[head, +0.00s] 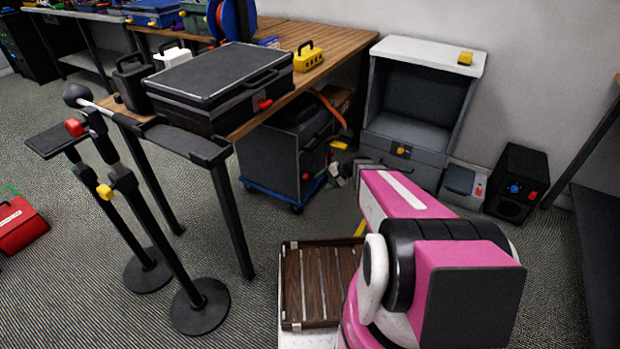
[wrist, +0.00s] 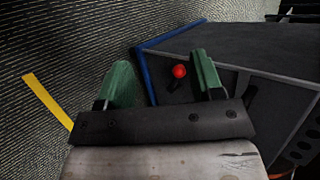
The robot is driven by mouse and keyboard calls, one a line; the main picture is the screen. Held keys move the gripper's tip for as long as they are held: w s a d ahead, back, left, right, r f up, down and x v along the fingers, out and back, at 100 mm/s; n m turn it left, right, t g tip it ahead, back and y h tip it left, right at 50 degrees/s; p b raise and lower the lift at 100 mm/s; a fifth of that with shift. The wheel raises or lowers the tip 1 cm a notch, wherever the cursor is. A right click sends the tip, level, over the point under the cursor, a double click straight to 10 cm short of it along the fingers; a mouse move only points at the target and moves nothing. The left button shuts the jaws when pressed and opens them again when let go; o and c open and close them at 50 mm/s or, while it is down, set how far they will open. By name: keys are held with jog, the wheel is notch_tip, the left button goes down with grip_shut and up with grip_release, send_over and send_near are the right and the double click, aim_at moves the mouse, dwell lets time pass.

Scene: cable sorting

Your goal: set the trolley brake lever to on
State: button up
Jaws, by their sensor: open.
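The trolley (head: 270,165) is a dark grey cabinet on a blue wheeled base, partly under the wooden bench in the head view. Its grey body also fills the right of the wrist view (wrist: 255,55), with a blue edge. A red ball knob (wrist: 179,71), apparently the brake lever's, shows against the trolley; a small red spot on the trolley's side (head: 305,176) seems to be the same knob. My gripper (wrist: 162,80) is open with two green fingers. The knob appears between the fingertips; I cannot tell how far beyond them it is. Nothing is visibly held.
A grey open cabinet (head: 415,105) stands right of the trolley, with a black speaker-like box (head: 517,180) beyond it. The bench (head: 330,40) overhangs the trolley. Black posts (head: 160,230) stand at the left. A yellow strip (wrist: 45,100) lies on the carpet.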

aim_at(309, 175)
jog(key=w+d+f+m+t+y, duration=0.4)
jog(key=w+f+m+t, duration=0.25)
jog(key=w+f, duration=0.45)
jog(key=x, duration=1.1)
jog(key=shift+w+r, duration=0.3)
jog(key=shift+d+m, duration=0.1)
jog(key=shift+m, duration=0.15)
grip_shut()
